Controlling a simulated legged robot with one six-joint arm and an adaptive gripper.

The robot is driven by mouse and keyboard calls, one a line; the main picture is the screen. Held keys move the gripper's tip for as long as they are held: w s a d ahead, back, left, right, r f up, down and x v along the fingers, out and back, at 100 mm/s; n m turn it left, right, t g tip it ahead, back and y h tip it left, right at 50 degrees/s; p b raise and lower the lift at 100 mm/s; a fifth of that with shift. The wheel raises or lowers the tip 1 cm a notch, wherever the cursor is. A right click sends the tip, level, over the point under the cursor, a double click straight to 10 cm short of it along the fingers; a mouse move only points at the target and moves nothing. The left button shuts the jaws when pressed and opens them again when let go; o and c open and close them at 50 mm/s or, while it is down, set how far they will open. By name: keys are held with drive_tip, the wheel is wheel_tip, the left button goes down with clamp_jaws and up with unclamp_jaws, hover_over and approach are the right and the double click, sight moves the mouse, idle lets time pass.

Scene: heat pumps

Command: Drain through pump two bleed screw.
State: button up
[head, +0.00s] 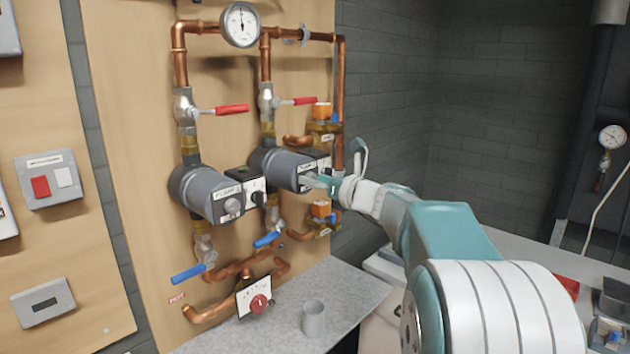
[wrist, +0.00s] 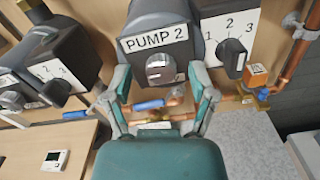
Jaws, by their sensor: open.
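Pump two (head: 280,165) is a grey cylinder on the wooden panel. Its PUMP 2 label and round bleed screw (wrist: 160,67) face me in the wrist view. My gripper (wrist: 160,73) is open, with one finger on each side of the screw in that view. In the head view my gripper (head: 336,170) is at the front of pump two and partly hides its face. I cannot tell whether the fingers touch the pump. The pump's speed dial (wrist: 231,57), marked 1, 2 and 3, is to the right of the screw.
Pump one (head: 205,194) stands left of pump two. Red-handled valves (head: 232,109) are above the pumps and blue-handled valves (head: 188,273) below. A grey cup (head: 314,320) stands on the grey worktop (head: 352,285). Copper pipes and a gauge (head: 240,25) surround the pumps.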

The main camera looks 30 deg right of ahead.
drive_tip(key=shift+w, duration=0.1)
drive_tip(key=shift+d, duration=0.1)
clamp_jaws()
drive_tip(key=shift+n, duration=0.3)
drive_tip(key=shift+f+n, duration=0.2)
drive_tip(key=shift+n, duration=7.8)
drive_tip(key=shift+f+n, duration=0.2)
drive_tip(key=shift+n, duration=7.8)
